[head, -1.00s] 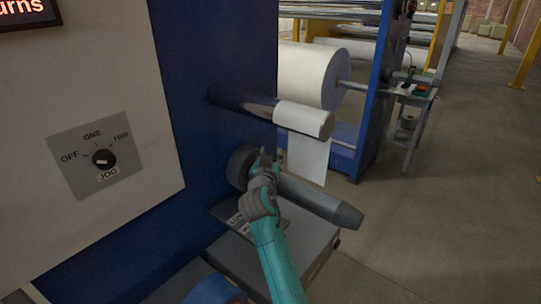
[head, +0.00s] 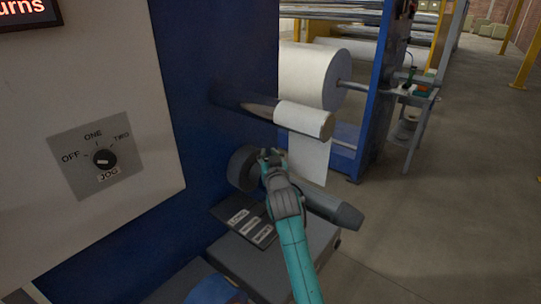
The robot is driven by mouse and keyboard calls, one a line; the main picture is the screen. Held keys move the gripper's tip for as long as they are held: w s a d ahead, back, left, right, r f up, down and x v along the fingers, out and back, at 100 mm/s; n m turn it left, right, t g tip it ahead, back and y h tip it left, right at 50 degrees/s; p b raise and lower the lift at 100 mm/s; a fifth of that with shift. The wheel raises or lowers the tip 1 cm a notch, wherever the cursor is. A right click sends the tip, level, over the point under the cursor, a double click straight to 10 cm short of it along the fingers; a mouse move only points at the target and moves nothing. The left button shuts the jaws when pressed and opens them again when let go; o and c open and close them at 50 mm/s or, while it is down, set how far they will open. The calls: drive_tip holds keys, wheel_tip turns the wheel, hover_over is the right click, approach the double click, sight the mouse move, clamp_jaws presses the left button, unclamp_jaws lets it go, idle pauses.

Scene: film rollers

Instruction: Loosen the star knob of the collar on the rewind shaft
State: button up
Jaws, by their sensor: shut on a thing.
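The rewind shaft (head: 335,207) sticks out from the blue machine wall toward the lower right, with a tapered grey end. The dark round collar (head: 242,168) sits at its root by the wall. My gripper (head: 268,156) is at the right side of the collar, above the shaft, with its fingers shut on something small. That is likely the star knob, but the fingers hide it. My teal arm comes up from the bottom and covers part of the shaft.
A roller with a white sleeve (head: 303,119) juts out just above my gripper. Below the shaft are a labelled plate (head: 240,218) and a grey box (head: 265,262). A panel with a selector knob (head: 104,158) is at left. A white film roll (head: 315,75) hangs behind. Open floor lies at right.

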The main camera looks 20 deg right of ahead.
drive_tip(key=shift+a+f+n+y, duration=0.2)
drive_tip(key=shift+a+n+y, duration=0.2)
drive_tip(key=shift+y, duration=0.2)
clamp_jaws()
drive_tip(key=o, duration=1)
unclamp_jaws()
drive_tip(key=shift+a, duration=0.1)
drive_tip(key=shift+r, duration=0.1)
drive_tip(key=shift+s+d, duration=0.15)
drive_tip(key=shift+d, duration=0.05)
drive_tip(key=shift+s, duration=0.25)
drive_tip(key=s, duration=1.1)
drive_tip(key=shift+s+a, duration=0.15)
drive_tip(key=shift+a, duration=0.15)
